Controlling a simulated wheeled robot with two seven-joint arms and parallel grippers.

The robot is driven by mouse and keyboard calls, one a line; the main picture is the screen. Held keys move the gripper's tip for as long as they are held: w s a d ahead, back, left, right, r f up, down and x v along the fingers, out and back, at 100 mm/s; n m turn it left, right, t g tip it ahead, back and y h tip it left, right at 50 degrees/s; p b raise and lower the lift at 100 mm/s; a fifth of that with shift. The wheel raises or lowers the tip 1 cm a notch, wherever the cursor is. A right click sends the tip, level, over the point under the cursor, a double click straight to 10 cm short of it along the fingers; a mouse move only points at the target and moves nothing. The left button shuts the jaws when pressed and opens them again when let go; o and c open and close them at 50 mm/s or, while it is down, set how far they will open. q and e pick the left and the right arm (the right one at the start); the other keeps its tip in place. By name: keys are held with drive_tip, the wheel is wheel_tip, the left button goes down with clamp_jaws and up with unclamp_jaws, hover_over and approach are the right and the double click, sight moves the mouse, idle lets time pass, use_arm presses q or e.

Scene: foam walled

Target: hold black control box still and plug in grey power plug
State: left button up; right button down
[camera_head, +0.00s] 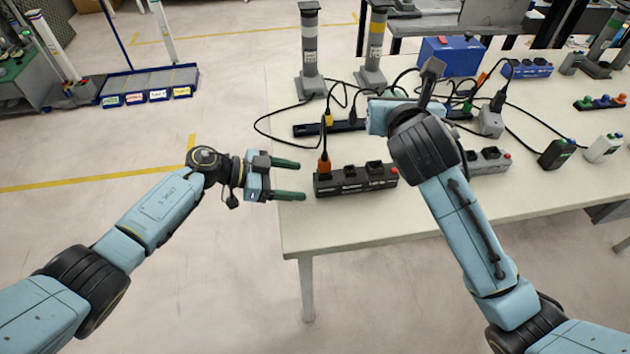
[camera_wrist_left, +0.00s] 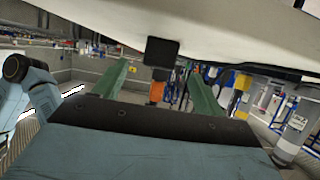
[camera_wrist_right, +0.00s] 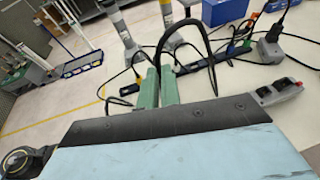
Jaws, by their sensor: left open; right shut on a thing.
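The black control box (camera_head: 355,181) lies near the table's left front edge. An orange plug (camera_head: 324,162) with a black cable stands in its left end. My left gripper (camera_head: 297,180) is open just left of the box, fingers pointing at its end. In the left wrist view the box end (camera_wrist_left: 162,52) shows between the fingers, apart from them. My right gripper (camera_wrist_right: 158,76) is shut above the table, behind the box. A black cable (camera_wrist_right: 188,22) arcs from its fingertips. The grey power plug itself is mostly hidden by the fingers and arm.
A grey control box (camera_head: 488,160) with a red button stands to the right, partly behind my right arm. A dark power strip (camera_head: 330,128) and loose cables lie behind. Further right are a grey adapter (camera_head: 490,122) and black box (camera_head: 557,153). The table's front strip is clear.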

sight(314, 183)
use_arm(q)
drive_tip(key=x, duration=0.8)
drive_tip(key=shift+r, duration=0.1)
